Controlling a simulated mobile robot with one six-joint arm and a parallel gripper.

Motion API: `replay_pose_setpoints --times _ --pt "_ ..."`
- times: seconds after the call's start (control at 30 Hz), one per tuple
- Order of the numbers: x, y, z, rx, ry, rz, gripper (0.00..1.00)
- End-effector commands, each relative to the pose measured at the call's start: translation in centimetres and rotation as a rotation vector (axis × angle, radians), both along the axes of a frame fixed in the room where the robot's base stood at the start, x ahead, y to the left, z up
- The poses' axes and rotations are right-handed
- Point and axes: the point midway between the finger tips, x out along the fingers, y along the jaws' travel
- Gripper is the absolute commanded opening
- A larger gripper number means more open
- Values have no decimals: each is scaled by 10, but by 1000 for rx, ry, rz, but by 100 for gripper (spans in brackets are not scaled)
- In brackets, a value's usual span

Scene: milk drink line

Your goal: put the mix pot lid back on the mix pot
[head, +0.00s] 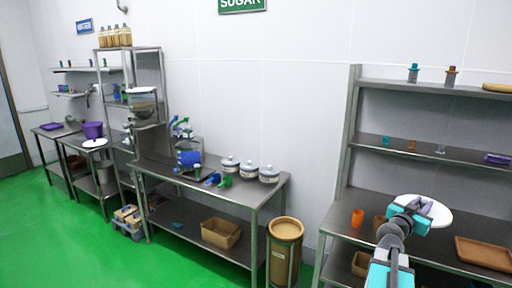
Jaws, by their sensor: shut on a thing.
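My gripper (423,210) is at the right, over the right-hand steel table. It is shut on a white round disc (442,217) that looks like the mix pot lid; the jaws and arm cover part of it. A small purple part shows at the jaws, and I cannot tell whether it belongs to the lid. I cannot make out the mix pot for sure; what lies beneath the disc is hidden.
The right table has an orange cup (357,217) and a brown tray (484,253), with shelves (440,93) above. Lidded jars (249,168) and a blue container (188,158) stand on the middle table. A brown bin (285,252) stands between the tables. Green floor is clear at left.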

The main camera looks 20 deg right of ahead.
Motion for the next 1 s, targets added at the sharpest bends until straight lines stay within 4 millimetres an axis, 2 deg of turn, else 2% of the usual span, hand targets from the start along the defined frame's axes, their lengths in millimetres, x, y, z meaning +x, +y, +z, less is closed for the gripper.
replay_pose_setpoints --times 0.73,0.87,1.0 --pt "-2 -1 -1 0 0 -2 0" --pt "-13 -11 -5 -1 1 -16 0" --pt "-38 -30 -14 -1 1 -46 0"
